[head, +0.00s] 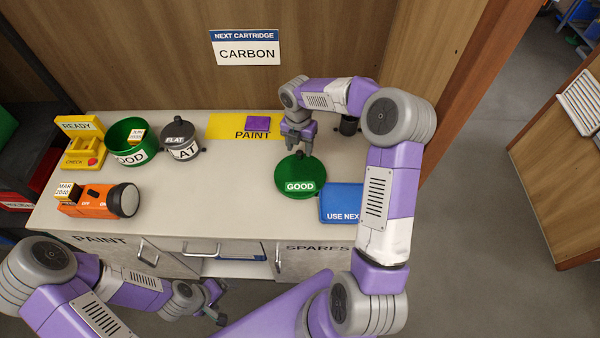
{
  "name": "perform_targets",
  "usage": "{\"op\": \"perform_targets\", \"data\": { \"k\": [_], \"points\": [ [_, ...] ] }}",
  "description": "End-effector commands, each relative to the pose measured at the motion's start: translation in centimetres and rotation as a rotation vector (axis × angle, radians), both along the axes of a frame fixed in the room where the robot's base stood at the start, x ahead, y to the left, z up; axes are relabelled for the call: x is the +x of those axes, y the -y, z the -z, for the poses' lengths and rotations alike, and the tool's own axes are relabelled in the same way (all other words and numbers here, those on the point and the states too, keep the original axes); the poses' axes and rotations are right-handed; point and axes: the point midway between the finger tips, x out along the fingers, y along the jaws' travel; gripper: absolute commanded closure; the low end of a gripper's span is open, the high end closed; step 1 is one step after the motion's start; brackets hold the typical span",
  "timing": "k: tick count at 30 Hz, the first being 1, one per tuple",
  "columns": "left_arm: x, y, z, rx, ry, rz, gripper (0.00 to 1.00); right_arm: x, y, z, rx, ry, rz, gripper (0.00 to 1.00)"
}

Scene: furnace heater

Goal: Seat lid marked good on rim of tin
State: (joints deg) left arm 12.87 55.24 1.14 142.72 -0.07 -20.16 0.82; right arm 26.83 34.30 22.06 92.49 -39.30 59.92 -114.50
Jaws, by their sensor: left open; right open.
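A round green lid (291,181) marked GOOD lies on the counter at the right of centre in the head view. An open green tin (121,156) marked GOOD stands at the left, with a small yellow-and-white labelled block (137,137) at its inside or far rim; I cannot tell which. My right gripper (296,150) is open, pointing down just above the far part of the green lid. I cannot tell whether it touches the lid's knob. My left gripper (218,304) is open and low, in front of the counter, away from the lid and tin.
A grey lidded tin (181,153) marked FLAT stands beside the green tin. A yellow CHECK stand (82,145) and an orange torch (100,202) are at the left. A yellow PAINT mat (228,122) lies behind; a blue tray (340,205) is beside the lid. The counter's middle is clear.

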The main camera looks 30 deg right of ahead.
Motion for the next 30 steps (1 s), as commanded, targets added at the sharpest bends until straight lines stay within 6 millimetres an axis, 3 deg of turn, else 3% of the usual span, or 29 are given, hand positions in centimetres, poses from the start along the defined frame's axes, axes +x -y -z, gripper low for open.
{"op": "perform_targets", "data": {
  "k": [1,4,12,22,30],
  "points": [
    [0.0,0.0,0.6,0.0,0.0,0.0,0.13,0.0,-0.2,1.3,0.001,-0.002,-0.002,0.47],
    [0.0,0.0,0.9,0.0,0.0,0.0,0.13,-0.1,-0.1,2.5,0.002,-0.003,0.0,0.47],
    [0.0,0.0,0.9,0.0,0.0,0.0,0.13,0.0,-0.1,2.8,0.001,0.001,0.0,0.48],
    [0.0,0.0,0.9,0.0,0.0,0.0,0.13,0.0,-0.1,2.7,0.0,0.0,-0.001,0.99],
    [0.0,0.0,0.9,0.0,0.0,0.0,0.13,0.0,-0.1,2.7,0.001,0.001,-0.001,1.0]
  ]
}}
